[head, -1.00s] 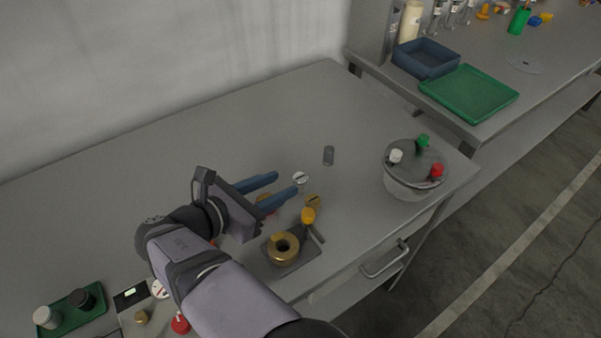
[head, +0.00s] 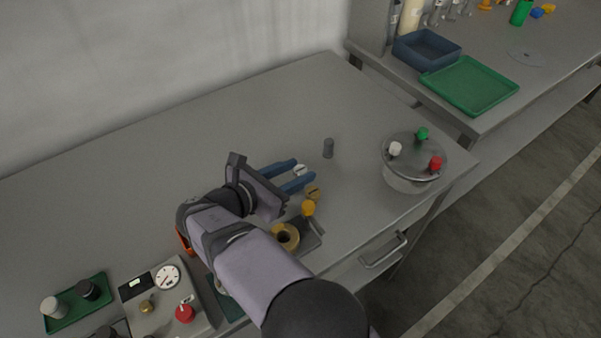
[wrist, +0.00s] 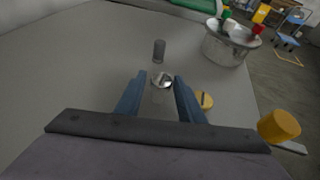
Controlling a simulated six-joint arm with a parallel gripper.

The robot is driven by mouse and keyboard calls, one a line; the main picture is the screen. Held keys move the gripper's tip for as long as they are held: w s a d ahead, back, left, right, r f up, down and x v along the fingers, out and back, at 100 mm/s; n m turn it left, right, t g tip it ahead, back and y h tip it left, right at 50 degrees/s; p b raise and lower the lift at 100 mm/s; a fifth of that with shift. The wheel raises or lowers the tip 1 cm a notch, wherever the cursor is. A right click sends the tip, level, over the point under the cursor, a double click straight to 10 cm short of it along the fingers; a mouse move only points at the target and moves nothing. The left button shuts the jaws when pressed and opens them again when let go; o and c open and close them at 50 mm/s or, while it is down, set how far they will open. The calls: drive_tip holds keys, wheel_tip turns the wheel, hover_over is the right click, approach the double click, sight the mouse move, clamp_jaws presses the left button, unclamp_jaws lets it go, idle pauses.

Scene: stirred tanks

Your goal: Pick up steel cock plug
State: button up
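The steel cock plug (head: 300,170), which I take to be the small silver piece with a dark line across its round top, stands on the grey bench. My gripper (head: 299,174) is open, with its two blue fingers pointing at the plug. In the wrist view the plug (wrist: 162,80) shows between the fingertips (wrist: 160,77), with a visible gap on each side. I cannot tell how high the fingers are above the bench.
A brass slotted piece (head: 313,193) sits close beside the near finger. A dark grey cylinder (head: 328,148) stands just beyond. A lidded steel vessel (head: 411,165) stands right. The bench's back left is clear.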

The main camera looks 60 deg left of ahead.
sight(305, 168)
drive_tip(key=shift+w, duration=0.1)
drive_tip(key=shift+p+x, duration=0.7)
drive_tip(key=shift+x, duration=1.85)
drive_tip(key=shift+r, duration=0.1)
drive_tip(key=c, duration=0.8)
